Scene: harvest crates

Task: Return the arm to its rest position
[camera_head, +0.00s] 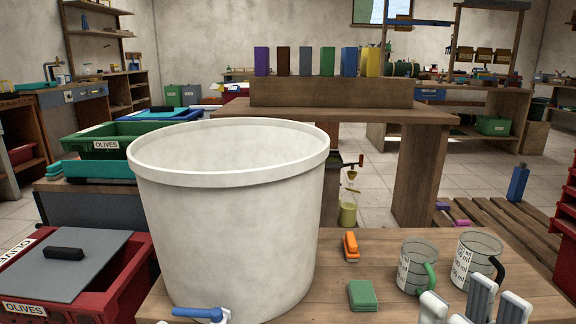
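Light grey finger parts of my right gripper (474,306) rise from the bottom edge at the right, in front of the measuring jugs. My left gripper is not in view.
A large white bucket (230,230) with a blue-handled tap (197,313) fills the left of the wooden table. A green sponge (362,295), an orange tool (351,246) and two clear jugs (417,268) (476,260) stand right of it. A red olive crate (120,295) is at left.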

